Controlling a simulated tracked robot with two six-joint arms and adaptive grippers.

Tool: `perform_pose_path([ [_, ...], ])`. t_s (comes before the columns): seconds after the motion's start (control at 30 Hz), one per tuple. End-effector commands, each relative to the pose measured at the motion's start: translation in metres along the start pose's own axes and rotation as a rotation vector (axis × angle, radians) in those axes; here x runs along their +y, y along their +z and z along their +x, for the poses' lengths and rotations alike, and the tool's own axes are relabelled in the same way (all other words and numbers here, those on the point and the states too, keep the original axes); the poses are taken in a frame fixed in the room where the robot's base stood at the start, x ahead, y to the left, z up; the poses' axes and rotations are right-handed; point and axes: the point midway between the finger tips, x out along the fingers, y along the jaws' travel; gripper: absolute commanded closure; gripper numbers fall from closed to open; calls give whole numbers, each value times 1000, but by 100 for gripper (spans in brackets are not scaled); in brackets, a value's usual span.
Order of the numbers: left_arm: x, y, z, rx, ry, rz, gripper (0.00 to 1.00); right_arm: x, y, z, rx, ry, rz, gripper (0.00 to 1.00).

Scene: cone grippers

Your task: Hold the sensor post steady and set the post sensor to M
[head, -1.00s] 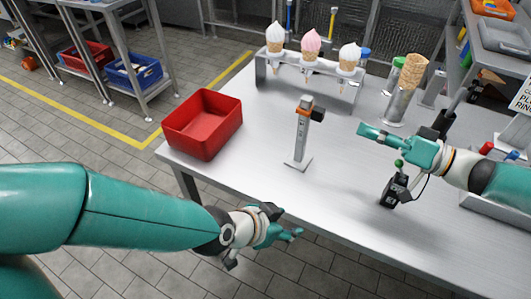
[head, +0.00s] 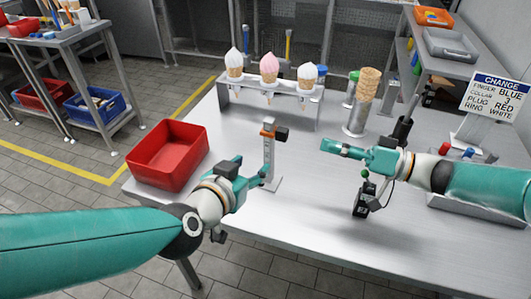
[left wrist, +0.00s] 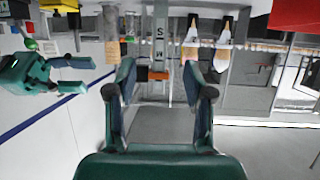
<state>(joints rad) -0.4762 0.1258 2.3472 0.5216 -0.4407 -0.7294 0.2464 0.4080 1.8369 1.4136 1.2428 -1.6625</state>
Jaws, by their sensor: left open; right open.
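The sensor post (head: 271,160) stands upright on a flat foot on the table, with an orange band (head: 267,132) and a black block (head: 281,134) near its top. My left gripper (head: 252,170) is open just left of the post. In the left wrist view, the post (left wrist: 159,20) appears upside down, beyond and between my open fingers (left wrist: 158,80). It shows an S and a letter like an inverted M beside the orange band (left wrist: 158,75). Contact with the post is not clear. My right gripper (head: 335,149) is open and empty, right of the post.
A red bin (head: 168,155) sits at the table's left edge. A rack (head: 275,101) with ice-cream cones stands behind the post. A cone in a metal holder (head: 357,118) and a sign (head: 497,97) are to the right.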

Motion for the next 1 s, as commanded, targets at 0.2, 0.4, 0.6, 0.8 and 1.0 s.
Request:
perform_pose_path([
  [0.2, 0, 2, 46, -4, 1, 0, 48, 0, 0, 0, 0, 0, 0, 58],
  [0.4, 0, 1, 80, -2, 1, -1, 48, 0, 0, 0, 1, 1, 0, 58],
  [0.6, 1, 0, 99, 0, 2, 0, 48, 0, 0, -1, 1, 1, 0, 58],
  [0.8, 1, 0, 104, 0, 3, 0, 48, 0, 0, -1, 1, 1, 0, 58],
  [1.0, 1, 0, 104, 0, 3, 0, 51, 0, 0, -1, 1, 2, 0, 58],
])
